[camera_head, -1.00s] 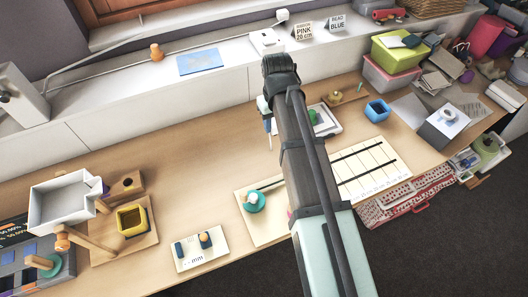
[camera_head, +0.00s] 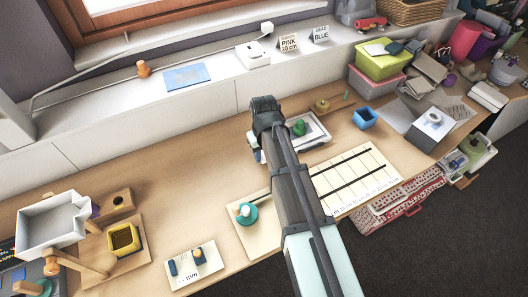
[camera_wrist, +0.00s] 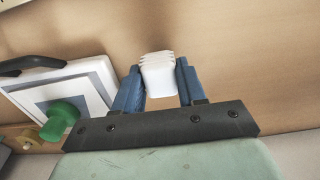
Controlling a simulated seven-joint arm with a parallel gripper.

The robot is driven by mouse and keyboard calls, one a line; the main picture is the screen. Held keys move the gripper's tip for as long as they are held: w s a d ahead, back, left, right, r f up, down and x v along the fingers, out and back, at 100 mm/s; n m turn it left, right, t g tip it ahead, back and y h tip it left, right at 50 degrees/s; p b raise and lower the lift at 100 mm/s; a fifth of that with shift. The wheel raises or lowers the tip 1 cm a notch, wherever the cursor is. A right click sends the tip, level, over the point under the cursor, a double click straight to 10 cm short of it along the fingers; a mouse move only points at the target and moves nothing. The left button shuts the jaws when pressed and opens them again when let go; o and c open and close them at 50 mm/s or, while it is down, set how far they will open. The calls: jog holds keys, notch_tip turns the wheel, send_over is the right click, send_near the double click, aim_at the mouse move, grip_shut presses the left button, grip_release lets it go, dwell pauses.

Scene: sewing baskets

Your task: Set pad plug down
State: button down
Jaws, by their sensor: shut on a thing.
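My gripper (camera_wrist: 158,88) is shut on a small white ribbed block, which looks like the pad plug (camera_wrist: 158,73). The block sits between the two blue fingers, its end sticking out a little past the tips. Bare wooden table (camera_wrist: 230,70) shows beyond it; I cannot tell if the plug touches the wood. In the head view my gripper (camera_head: 254,147) is over the table's back-middle part, just left of the white framed tray (camera_head: 318,142). My arm and wrist hide most of the plug there.
The tray bears a green knob (camera_head: 299,128) and stands close beside my gripper. A board with a teal round piece (camera_head: 246,214) lies nearer the front. A striped ruled board (camera_head: 355,180) is to the right. The table left of my gripper is clear.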

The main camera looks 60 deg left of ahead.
jog(key=shift+f, duration=0.15)
jog(key=c, duration=0.6)
grip_release()
jog(key=shift+c, duration=0.2)
notch_tip(320, 180, up, 12)
dwell(0.4)
